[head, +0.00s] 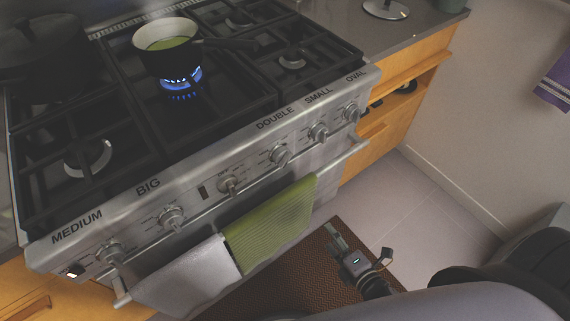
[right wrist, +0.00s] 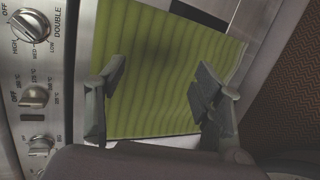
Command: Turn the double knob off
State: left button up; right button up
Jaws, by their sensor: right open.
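The double knob (head: 279,154) is a silver knob on the sloped stove front, below the word DOUBLE. It also shows at the top left of the right wrist view (right wrist: 30,25), with OFF, HIGH, MED and LOW marked around it; I cannot tell its exact setting. A blue flame (head: 182,80) burns under a small pot (head: 166,40) on the middle burner. My right gripper (head: 337,238) is open and empty, low in front of the stove and apart from the knob. In the right wrist view its fingers (right wrist: 152,100) are spread before the green towel. My left gripper is out of view.
A green towel (head: 270,225) and a white towel (head: 190,277) hang on the oven handle (head: 345,153). Other knobs sit close by, including the small knob (head: 319,131) and the central knob (head: 228,184). A brown mat (head: 265,285) lies below; floor (head: 440,210) at right is clear.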

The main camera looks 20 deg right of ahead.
aim_at(287, 162)
notch_tip(287, 162, up, 17)
jog(key=w+a+n+t+y, duration=0.2)
jog(key=n+t+y, duration=0.15)
jog(key=n, duration=0.75)
jog(key=x, duration=0.5)
jog(key=p+x, duration=0.1)
jog(key=x, duration=0.4)
jog(key=p+x, duration=0.1)
jog(key=x, duration=0.4)
jog(key=shift+w+a+f, duration=0.15)
jog(key=shift+a+f, duration=0.25)
jog(key=shift+a, duration=0.05)
jog(key=shift+w+a, duration=0.25)
jog(key=shift+w, duration=0.35)
jog(key=shift+c, duration=0.2)
jog(key=c, duration=1.1)
